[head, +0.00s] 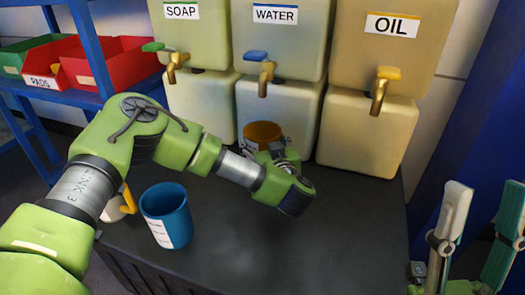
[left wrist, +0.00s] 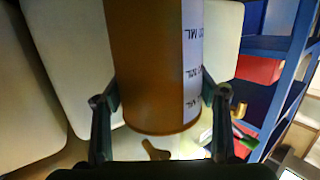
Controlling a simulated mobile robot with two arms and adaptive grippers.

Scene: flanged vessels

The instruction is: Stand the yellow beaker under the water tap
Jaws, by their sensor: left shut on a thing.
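The yellow beaker (head: 262,131), orange-brown in this light, is upright at the front of the water container, below the water tap (head: 266,75) with its blue handle. My left gripper (head: 275,152) is shut around it, partly hiding it. In the left wrist view the beaker (left wrist: 150,70), with a white marked label, fills the space between the two fingers (left wrist: 160,115). A brass tap (left wrist: 155,150) shows just past its rim. I cannot tell whether its base touches the bench. My right gripper (head: 478,232) is open and empty at the right.
A blue beaker (head: 167,215) stands on the dark bench (head: 300,255); a white vessel with a yellow handle (head: 127,200) is partly behind my left arm. Soap tap (head: 176,65) and oil tap (head: 380,88) flank the water tap. The bench's front right is clear.

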